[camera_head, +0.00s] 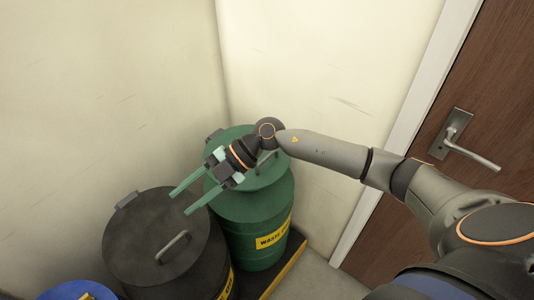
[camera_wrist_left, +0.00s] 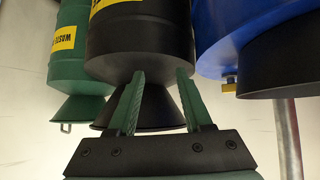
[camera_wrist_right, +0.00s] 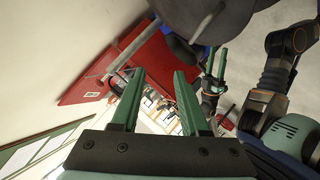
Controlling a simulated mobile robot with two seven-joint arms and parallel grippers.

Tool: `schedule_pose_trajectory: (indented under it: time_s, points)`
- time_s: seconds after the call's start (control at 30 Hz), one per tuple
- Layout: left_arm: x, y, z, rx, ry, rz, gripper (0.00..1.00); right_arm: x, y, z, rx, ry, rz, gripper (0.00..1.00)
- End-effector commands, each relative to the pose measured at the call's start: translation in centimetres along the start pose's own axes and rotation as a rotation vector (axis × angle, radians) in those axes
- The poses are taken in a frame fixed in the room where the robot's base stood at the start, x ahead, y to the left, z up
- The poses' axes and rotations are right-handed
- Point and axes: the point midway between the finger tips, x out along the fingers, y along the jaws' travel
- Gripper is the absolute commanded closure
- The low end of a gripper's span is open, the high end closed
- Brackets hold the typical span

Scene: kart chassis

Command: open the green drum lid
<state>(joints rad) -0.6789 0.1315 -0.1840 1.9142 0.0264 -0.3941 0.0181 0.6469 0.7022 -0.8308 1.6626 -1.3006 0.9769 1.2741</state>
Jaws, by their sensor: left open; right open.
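The green drum (camera_head: 262,215) stands in the corner with a yellow waste label. Its green lid (camera_head: 280,167) lies flat on top, with a bar handle (camera_head: 258,168); my right wrist hides part of it. My right gripper (camera_head: 180,203) is open and empty, its fingers pointing left past the lid, above the black drum's edge. It also shows in the right wrist view (camera_wrist_right: 159,72). My left gripper (camera_wrist_left: 160,72) is open and empty in front of the black drum; the green drum (camera_wrist_left: 78,60) is left of it there. The head view does not show it.
A black drum (camera_head: 205,275) with a closed, handled lid (camera_head: 130,235) stands left of the green one. A blue drum (camera_head: 70,291) is at the lower left. Walls close in behind. A brown door (camera_head: 490,90) with a lever handle is at right. A red object (camera_wrist_right: 135,65) shows in the right wrist view.

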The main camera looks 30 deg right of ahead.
Motion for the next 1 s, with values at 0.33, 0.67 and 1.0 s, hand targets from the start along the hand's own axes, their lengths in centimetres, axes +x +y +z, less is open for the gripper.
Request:
schedule_pose_trajectory:
  time_s: [0.33,0.67,1.0]
  points:
    - [0.4,0.0,0.4,0.000,0.000,0.000,0.50,-15.4,-0.2,10.3,0.114,-0.661,-0.384,0.55]
    - [0.4,0.0,0.5,0.000,0.000,0.000,0.50,-23.3,0.0,12.6,0.239,-0.946,-0.430,0.55]
    - [0.1,0.0,0.2,0.000,0.000,0.000,0.50,-20.3,-2.6,16.7,0.241,-0.943,-0.433,0.55]
